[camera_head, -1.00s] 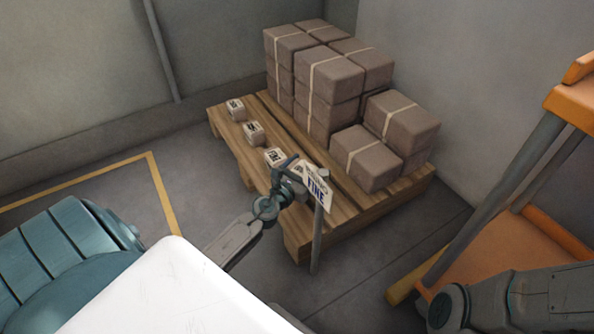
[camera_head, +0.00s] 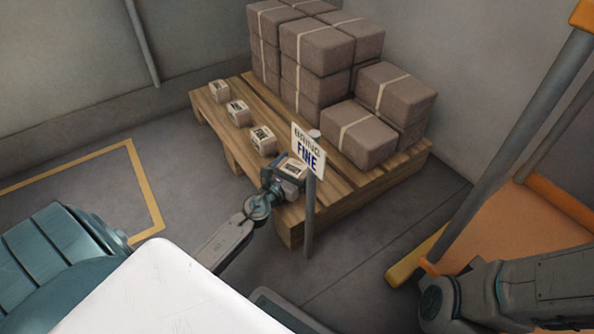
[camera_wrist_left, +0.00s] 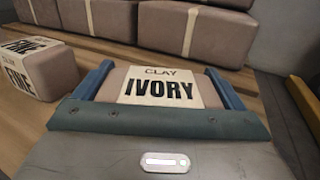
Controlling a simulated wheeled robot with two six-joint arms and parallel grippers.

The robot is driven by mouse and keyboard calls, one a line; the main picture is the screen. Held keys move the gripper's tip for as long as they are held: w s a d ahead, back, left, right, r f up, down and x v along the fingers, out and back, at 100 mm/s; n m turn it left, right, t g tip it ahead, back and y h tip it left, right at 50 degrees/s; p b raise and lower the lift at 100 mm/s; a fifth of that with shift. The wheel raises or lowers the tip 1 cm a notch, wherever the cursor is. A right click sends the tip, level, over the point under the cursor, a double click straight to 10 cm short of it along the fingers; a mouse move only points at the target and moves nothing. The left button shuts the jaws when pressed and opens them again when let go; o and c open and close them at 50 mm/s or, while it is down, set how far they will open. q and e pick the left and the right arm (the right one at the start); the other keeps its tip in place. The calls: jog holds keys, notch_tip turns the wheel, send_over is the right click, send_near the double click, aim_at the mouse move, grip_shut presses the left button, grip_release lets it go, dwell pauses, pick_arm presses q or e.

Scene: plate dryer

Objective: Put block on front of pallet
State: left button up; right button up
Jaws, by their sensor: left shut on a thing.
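The wooden pallet (camera_head: 291,231) stands on the floor. My left gripper (camera_head: 290,174) is over its near corner, at the near end of a row of small labelled blocks. It is shut on a block (camera_head: 294,167). In the left wrist view this block (camera_wrist_left: 165,88) sits between the two blue fingers and its label reads "CLAY IVORY". I cannot tell whether it touches the pallet. In the head view the row's blocks are the near one (camera_head: 263,140), middle one (camera_head: 238,113) and far one (camera_head: 219,90).
A post with a sign reading "FINE" (camera_head: 308,150) stands at the pallet's near side, close to my left gripper. Strapped brown packages (camera_head: 360,146) fill the pallet's back and right. An orange rack (camera_head: 555,215) stands at the right. Floor left of the pallet is clear.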

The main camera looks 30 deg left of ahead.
pick_arm(q)
jog(key=shift+r, duration=0.2)
jog(key=shift+f, duration=0.15)
jog(key=o, duration=1)
jog(key=shift+f, duration=0.1)
jog(key=shift+o, duration=0.8)
jog(key=shift+r, duration=0.25)
jog(key=s+b, duration=0.1)
jog(key=s, duration=1)
jog(key=shift+f+b, duration=0.15)
jog(key=shift+b, duration=0.25)
jog(key=shift+s, duration=0.55)
